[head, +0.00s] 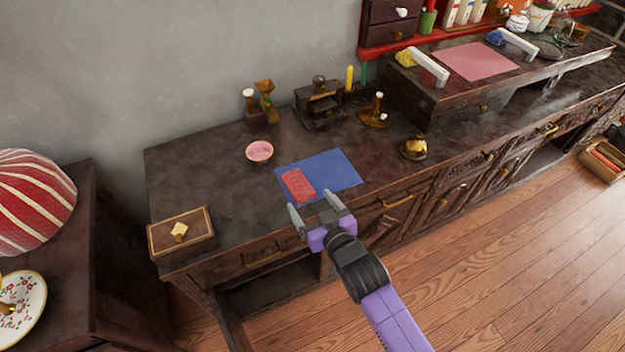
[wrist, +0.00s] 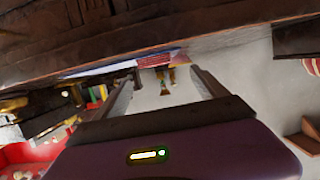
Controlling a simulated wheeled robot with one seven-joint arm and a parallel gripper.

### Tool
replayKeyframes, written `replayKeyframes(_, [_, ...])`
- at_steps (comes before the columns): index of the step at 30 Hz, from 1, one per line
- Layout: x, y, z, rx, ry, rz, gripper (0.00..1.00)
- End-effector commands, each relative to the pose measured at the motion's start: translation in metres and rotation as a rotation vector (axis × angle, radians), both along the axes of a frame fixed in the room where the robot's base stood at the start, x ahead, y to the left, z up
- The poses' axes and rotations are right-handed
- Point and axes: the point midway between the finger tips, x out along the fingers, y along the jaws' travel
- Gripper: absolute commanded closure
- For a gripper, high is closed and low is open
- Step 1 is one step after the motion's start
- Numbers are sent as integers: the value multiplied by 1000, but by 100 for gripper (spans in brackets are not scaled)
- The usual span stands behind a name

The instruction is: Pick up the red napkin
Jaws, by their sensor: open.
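The red napkin (head: 298,186) lies flat on the left part of a blue mat (head: 335,172) on the dark sideboard top. My gripper (head: 319,208) is open and empty in the head view, close to the front edge of the sideboard, just below and to the right of the napkin in the picture. In the wrist view the two fingers (wrist: 166,85) are spread apart. That view is tilted and shows a thin strip of red and blue beyond the fingers, seen nearly edge-on.
A pink-filled bowl (head: 259,151) stands left behind the mat. A gold-topped pot (head: 414,147) stands to its right. A dark box with a yellow piece (head: 179,231) sits at the left front. A grinder (head: 319,101) and candle holder (head: 374,112) stand behind.

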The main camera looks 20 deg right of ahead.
Motion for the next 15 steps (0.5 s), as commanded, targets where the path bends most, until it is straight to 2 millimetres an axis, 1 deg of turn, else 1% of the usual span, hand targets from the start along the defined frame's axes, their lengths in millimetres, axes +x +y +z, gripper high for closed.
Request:
replayKeyframes(10, [32,0,-10,4,2,0,18])
replayKeyframes(15, [55,-2,-17,4,1,0,18])
